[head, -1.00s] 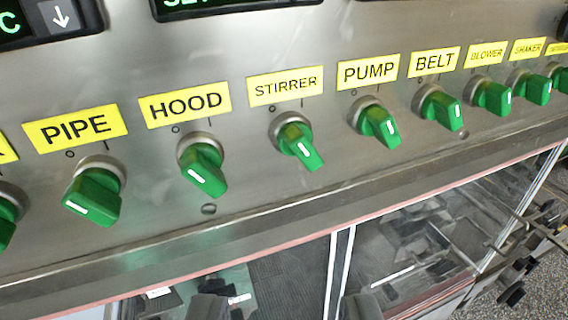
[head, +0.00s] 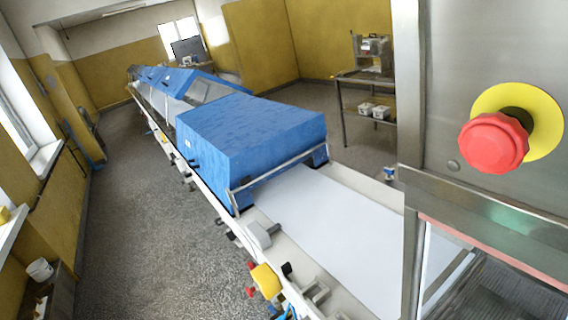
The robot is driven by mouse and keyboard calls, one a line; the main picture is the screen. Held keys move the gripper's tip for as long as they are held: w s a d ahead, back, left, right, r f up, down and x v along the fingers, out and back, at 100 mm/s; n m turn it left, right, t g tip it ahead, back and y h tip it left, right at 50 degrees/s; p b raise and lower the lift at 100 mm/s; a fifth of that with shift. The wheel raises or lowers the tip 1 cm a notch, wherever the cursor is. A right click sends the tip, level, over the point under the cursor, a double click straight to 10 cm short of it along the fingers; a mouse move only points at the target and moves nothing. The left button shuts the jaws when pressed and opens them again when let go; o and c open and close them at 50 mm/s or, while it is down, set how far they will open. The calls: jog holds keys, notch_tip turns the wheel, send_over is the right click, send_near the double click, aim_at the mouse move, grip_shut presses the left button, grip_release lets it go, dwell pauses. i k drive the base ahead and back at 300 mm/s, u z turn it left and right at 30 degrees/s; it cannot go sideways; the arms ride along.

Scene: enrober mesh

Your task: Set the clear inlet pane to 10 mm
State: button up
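I cannot pick out the clear inlet pane with certainty. A clear window (head: 470,285) with a pinkish top edge shows at the lower right, in the steel machine body. No scale or gap reading is visible on it. My gripper is out of the picture.
A red emergency knob (head: 493,143) on a yellow disc sits on the steel cabinet (head: 450,60) close at right. A white belt (head: 335,225) runs from it to a blue-covered tunnel (head: 250,130). A small table (head: 365,78) stands behind. Floor (head: 140,230) left of the line is free.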

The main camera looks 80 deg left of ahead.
aim_at(245, 182)
jog(key=u, duration=2.2)
jog(key=i, duration=1.1)
jog(key=z, duration=0.3)
